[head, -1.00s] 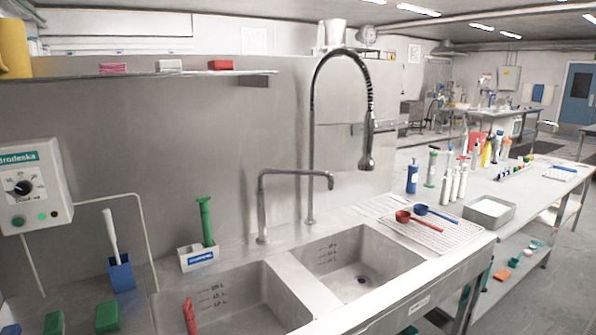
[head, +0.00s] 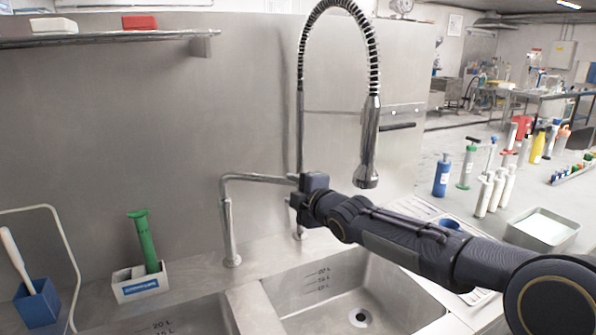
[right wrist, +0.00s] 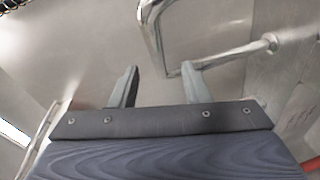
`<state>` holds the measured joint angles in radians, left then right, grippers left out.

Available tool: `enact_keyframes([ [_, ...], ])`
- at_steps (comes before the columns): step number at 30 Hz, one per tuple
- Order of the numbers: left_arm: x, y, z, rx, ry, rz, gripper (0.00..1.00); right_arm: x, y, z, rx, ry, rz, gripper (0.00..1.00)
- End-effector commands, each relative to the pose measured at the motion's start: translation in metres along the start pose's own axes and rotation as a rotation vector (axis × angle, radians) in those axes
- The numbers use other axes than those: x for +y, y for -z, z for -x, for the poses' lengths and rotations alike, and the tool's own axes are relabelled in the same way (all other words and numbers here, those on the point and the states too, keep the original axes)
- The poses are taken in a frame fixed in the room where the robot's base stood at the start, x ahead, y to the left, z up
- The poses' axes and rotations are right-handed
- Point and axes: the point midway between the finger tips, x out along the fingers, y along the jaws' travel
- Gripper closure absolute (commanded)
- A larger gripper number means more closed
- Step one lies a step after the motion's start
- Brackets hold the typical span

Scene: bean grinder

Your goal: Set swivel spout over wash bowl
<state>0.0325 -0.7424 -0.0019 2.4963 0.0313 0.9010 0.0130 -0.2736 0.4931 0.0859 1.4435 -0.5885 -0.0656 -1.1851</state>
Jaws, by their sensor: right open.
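The chrome swivel spout (head: 262,178) stands on a post behind the sink. Its horizontal arm runs right, towards the back of the right bowl (head: 322,288); its tip is hidden by my right gripper (head: 296,197). The left bowl (head: 205,315) shows only in part. No mark tells which one is the wash bowl. My right gripper is at the spout's outer end; contact cannot be told. In the right wrist view its two fingers (right wrist: 160,86) are open and apart, with the bent spout pipe (right wrist: 152,35) just beyond them. My left gripper is out of view.
A tall spring hose tap (head: 368,145) hangs close above my right arm. A green-handled brush (head: 145,240) stands in a white holder at the left. A blue bottle (head: 442,176) and a metal tray (head: 543,230) stand at the right.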

Motion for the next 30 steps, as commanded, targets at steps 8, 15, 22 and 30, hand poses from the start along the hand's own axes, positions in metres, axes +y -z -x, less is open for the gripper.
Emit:
enact_keyframes([
  [8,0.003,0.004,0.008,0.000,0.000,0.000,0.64,0.003,0.008,-0.033,0.019,-0.018,0.044,0.58],
  [15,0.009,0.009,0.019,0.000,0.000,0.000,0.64,0.004,0.008,-0.071,0.017,-0.017,0.040,0.58],
  [22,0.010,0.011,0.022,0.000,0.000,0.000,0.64,0.002,0.007,-0.087,0.017,-0.017,0.041,0.58],
  [30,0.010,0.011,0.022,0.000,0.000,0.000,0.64,0.002,0.007,-0.087,0.016,-0.017,0.040,0.62],
])
